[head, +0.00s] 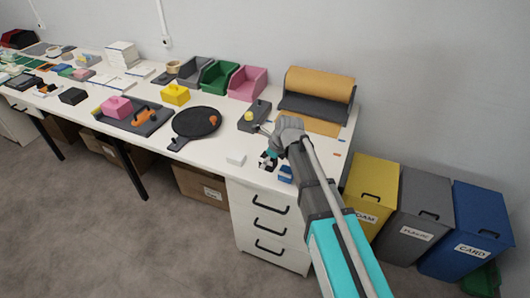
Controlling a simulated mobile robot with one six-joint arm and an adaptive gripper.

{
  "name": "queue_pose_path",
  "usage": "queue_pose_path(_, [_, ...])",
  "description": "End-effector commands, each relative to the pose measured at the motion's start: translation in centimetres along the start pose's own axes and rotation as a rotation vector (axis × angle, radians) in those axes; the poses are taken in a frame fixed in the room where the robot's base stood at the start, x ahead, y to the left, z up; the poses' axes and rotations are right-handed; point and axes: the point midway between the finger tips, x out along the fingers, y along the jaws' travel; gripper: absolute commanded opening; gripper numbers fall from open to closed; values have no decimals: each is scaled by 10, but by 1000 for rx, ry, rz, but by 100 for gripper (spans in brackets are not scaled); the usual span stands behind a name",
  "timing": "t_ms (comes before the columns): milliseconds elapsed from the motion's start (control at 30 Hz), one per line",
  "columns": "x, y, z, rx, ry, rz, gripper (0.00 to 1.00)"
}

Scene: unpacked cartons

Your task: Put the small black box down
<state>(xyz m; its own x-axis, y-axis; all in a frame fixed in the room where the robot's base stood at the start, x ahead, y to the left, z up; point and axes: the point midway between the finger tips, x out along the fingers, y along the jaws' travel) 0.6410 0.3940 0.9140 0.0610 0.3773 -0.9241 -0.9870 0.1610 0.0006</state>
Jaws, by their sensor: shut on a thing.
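My gripper (268,158) is at the right end of the white table, near its front edge. It is shut on a small dark thing that fits the small black box, though the fingers and my arm hide most of it. The picture is too small to show whether the box touches the table or hangs just above it. Another black box (72,96) stands far to the left on the same table.
Close to my gripper are a small blue box (285,174) and a small white box (236,159). A black round pan-like thing (194,123) lies to the left. A brown paper roll (320,85) stands behind. Bins (412,215) stand on the floor to the right.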

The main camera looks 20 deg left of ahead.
Motion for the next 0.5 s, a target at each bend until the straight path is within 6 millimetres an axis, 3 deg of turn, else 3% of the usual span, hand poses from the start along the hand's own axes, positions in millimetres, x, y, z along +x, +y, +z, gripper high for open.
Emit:
queue_pose_path(33, [-12, 12, -6, 0, 0, 0, 23])
queue_pose_path(200, [-29, 32, -18, 0, 0, 0, 23])
queue_pose_path(500, [-41, 48, -27, 0, 0, 0, 23])
